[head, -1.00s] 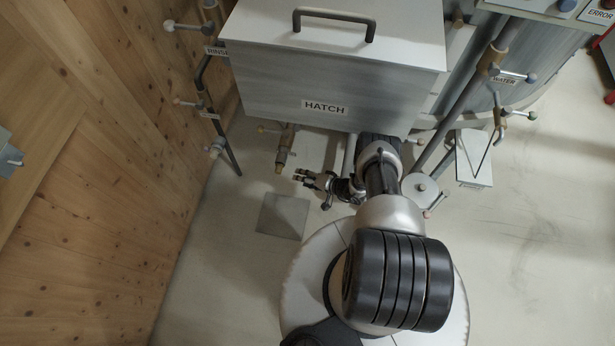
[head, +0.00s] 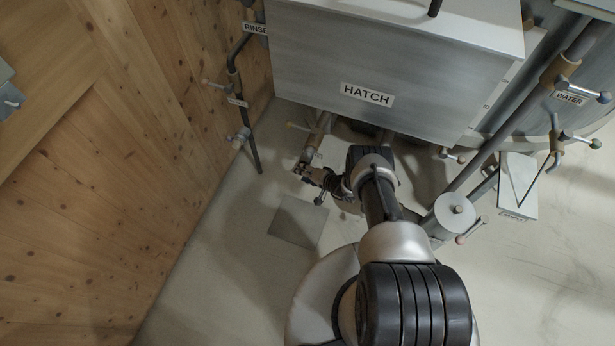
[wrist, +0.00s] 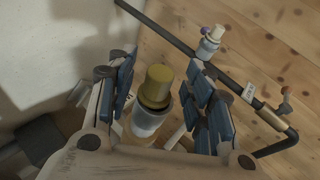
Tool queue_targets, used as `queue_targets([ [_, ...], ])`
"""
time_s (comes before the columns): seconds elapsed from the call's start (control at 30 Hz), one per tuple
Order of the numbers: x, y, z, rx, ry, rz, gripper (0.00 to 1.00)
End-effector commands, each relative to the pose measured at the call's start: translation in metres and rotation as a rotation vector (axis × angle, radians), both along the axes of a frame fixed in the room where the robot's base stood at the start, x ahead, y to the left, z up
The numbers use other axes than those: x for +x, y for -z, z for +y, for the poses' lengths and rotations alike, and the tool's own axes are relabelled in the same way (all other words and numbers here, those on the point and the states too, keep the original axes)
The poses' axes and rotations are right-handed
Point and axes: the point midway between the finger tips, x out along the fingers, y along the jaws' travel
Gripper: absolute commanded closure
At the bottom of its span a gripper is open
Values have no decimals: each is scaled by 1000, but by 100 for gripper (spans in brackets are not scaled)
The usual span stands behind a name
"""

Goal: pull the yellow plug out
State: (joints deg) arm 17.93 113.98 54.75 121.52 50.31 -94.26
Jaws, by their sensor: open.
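The yellow plug (wrist: 157,85) shows in the wrist view as a dull yellow cylinder with a rounded end, set in the end of a grey metal pipe (wrist: 147,122). My gripper (wrist: 158,88) is open, with one blue-padded finger to the left of the plug and the other to the right. The plug stands between the fingers, and I see gaps on both sides. In the head view my gripper (head: 304,170) is at the lower end of the short pipe (head: 317,133) below the hatch box. The plug is too small and covered to make out there.
The grey hatch box (head: 390,65) hangs above my arm. The rinse pipe (head: 246,105) with side valves runs along the wooden wall (head: 120,170) at left. A round-topped canister (head: 455,211) stands right of my arm. A square floor plate (head: 298,222) lies on open floor below the gripper.

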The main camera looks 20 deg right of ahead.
Motion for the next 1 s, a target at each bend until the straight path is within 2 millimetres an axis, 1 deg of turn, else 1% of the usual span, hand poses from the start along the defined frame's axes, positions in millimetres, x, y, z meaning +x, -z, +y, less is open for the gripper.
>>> queue_targets([
  [0.27, 1, 0, 1, 0, 0, 0, 53],
  [0.97, 0, 0, 1, 0, 0, 0, 100],
  [1.0, 0, 0, 1, 0, 0, 0, 77],
])
